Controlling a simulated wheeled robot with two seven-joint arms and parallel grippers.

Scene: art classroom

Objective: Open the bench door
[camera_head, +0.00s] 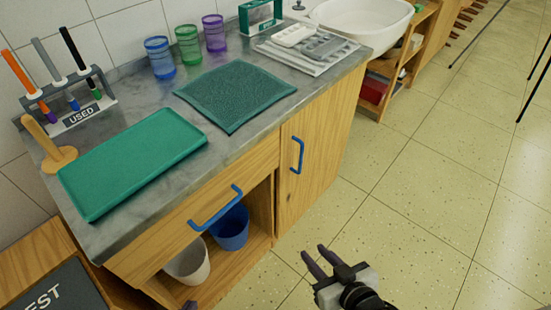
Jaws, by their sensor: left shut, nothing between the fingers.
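The bench door (304,150) is a wooden panel at the right end of the bench front, with a vertical blue handle (297,155). It looks closed. My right gripper (314,250) is in front of and below the door, apart from it, over the floor. Its two dark fingers are apart and hold nothing. Only a small dark tip of my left gripper (190,304) shows at the bottom edge, below the open shelf; it is shut and empty. The rest of it is out of view.
A drawer (200,220) with a blue handle (216,207) is left of the door, above an open shelf with a white bin (188,264) and a blue bin (230,229). The countertop holds a green tray (130,165), mat and cups.

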